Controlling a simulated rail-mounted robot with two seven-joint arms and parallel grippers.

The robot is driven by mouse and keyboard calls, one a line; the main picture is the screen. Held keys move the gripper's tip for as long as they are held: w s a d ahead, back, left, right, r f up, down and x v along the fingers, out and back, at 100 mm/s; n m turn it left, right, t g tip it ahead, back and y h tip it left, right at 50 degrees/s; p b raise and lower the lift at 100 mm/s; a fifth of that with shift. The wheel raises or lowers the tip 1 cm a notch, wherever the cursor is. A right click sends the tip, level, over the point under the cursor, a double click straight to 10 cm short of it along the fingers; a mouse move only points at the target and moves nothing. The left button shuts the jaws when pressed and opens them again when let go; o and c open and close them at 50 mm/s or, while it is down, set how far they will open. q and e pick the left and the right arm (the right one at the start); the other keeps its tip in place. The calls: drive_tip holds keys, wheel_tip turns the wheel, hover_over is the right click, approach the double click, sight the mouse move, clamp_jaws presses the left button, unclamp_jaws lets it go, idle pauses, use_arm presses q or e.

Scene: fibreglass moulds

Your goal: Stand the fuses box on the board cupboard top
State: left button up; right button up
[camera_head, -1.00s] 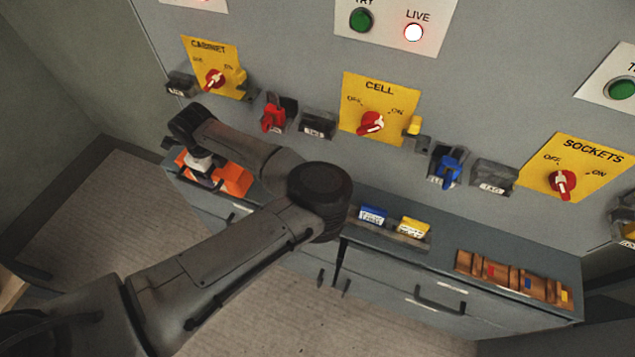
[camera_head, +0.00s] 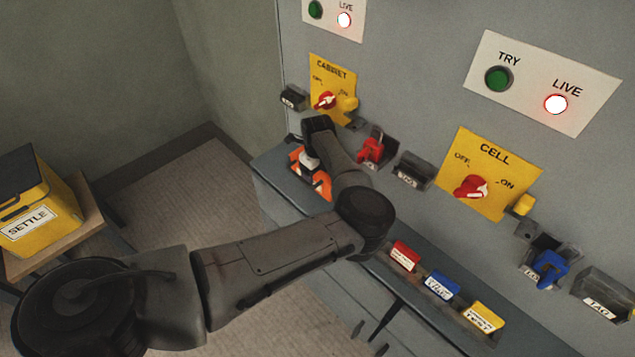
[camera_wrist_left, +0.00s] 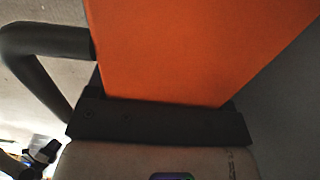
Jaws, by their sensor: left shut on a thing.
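An orange box (camera_head: 322,185), which I take to be the fuses box though no label is readable, is at the left end of the grey cupboard top (camera_head: 275,172) under the wall panel. My left gripper (camera_head: 309,163) is over it and shut on it. My wrist and forearm hide part of the box. In the left wrist view the orange face (camera_wrist_left: 190,50) fills the middle, against a dark gripper part. I cannot tell whether the box rests fully on the top. My right gripper is out of view.
Red (camera_head: 404,255), blue (camera_head: 440,286) and yellow (camera_head: 482,318) labelled cards stand along the cupboard top. A red padlock (camera_head: 371,150) hangs on the panel behind my wrist. A yellow SETTLE box (camera_head: 38,215) stands on a wooden table at left.

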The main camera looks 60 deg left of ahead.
use_arm(q)
drive_tip(key=shift+f+b, duration=0.6)
drive_tip(key=shift+f, duration=1.4)
drive_tip(key=shift+w+f, duration=0.1)
drive_tip(key=shift+f, duration=0.15)
drive_tip(key=o, duration=1.1)
